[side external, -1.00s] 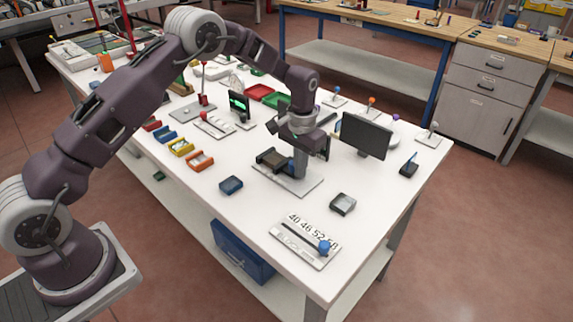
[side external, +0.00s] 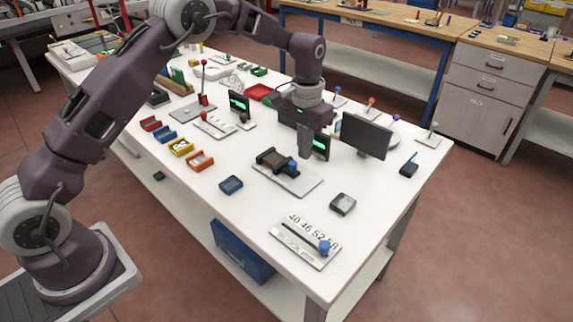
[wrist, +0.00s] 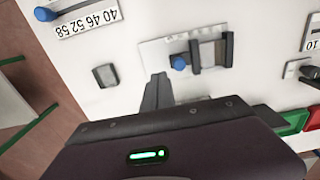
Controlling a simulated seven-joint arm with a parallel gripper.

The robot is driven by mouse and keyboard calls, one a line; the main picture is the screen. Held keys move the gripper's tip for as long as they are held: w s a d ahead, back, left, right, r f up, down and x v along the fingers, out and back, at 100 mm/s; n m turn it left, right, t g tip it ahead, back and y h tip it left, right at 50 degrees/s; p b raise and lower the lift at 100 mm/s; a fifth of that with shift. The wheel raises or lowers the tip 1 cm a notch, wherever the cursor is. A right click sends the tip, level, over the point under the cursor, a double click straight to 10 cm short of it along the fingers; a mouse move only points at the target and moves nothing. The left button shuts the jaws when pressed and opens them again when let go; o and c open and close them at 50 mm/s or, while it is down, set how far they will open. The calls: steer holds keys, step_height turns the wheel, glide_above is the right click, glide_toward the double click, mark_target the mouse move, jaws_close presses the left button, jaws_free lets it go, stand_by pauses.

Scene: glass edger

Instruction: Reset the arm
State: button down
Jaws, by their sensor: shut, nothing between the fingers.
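My gripper (side external: 305,143) is shut and empty, pointing down above the white table (side external: 262,215). It hangs behind and above the glass edger's grey base plate (side external: 299,184), clear of it. On that plate sits a dark clamp-like fixture (side external: 272,158) with a blue knob (side external: 292,166). In the wrist view my gripper's fingers (wrist: 157,90) show shut at the middle, with the plate's fixture (wrist: 211,51) and its blue knob (wrist: 179,62) beyond them.
A slider panel with numbers (side external: 305,243) and a small dark box (side external: 342,204) lie toward the front. A dark monitor (side external: 366,135) stands to the right. Colored bins, including an orange one (side external: 200,161), line the left side.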

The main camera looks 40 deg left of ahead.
steer(key=s+r+t, duration=0.3)
steer(key=s+r, duration=1.1)
steer(key=r, duration=0.4)
steer(key=s+t, duration=0.2)
steer(key=s, duration=2)
steer(key=shift+a+t, duration=0.3)
steer(key=shift+a, duration=0.15)
